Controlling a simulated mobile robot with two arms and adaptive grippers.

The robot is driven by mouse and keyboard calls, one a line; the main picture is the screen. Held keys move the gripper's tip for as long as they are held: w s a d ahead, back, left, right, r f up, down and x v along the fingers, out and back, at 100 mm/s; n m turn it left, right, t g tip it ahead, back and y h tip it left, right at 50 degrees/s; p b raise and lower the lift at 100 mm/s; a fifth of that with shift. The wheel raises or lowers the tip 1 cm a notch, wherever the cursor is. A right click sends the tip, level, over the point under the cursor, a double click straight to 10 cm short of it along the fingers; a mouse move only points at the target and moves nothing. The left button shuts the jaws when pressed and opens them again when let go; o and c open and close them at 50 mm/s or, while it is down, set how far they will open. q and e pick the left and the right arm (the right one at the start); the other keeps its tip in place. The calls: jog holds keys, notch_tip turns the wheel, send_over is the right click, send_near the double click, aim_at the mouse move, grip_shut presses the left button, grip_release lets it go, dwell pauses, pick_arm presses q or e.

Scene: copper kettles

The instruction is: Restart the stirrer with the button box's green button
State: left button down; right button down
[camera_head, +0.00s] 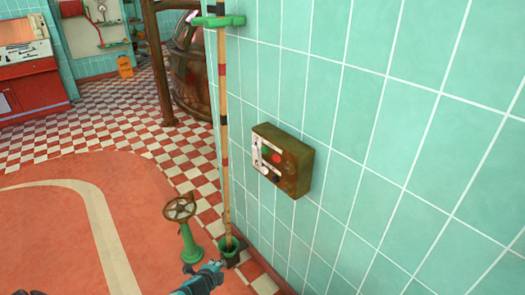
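A rusty brown button box (297,165) is fixed to the teal tiled wall right of centre. Its face carries a small green button (266,150), a red button (277,158) and a dark one below, beside a pale plate with a slot or lever. I cannot make out the stirrer for certain.
A striped pole (223,130) stands in a green floor holder, left of the box, held by a green wall bracket (218,21). A green pedestal with a handwheel (179,208) stands left of it. A copper vessel (188,75) is behind. Open floor (50,235) lies left.

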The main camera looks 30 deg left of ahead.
aim_at(264, 150)
pick_arm(q)
jog(key=w+a+r+m+t, duration=0.1)
jog(key=w+r, duration=0.4)
jog(key=r, duration=0.6)
jog(key=w+a+r+m+t, duration=0.1)
jog(key=w+r+m+t, duration=0.3)
jog(key=r, duration=0.8)
jog(key=w+r+m+t+y, duration=0.1)
jog(key=w+r+m, duration=0.3)
jog(key=r, duration=0.8)
jog(key=shift+w+a+t+p, duration=0.4)
jog(key=shift+w+t, duration=0.3)
jog(key=shift+w, duration=0.4)
jog(key=w+d+b, duration=0.1)
jog(key=w+d, duration=0.2)
jog(key=w, duration=0.5)
jog(key=shift+d+b, duration=0.2)
jog(key=shift+b, duration=0.1)
jog(key=shift+w, duration=0.15)
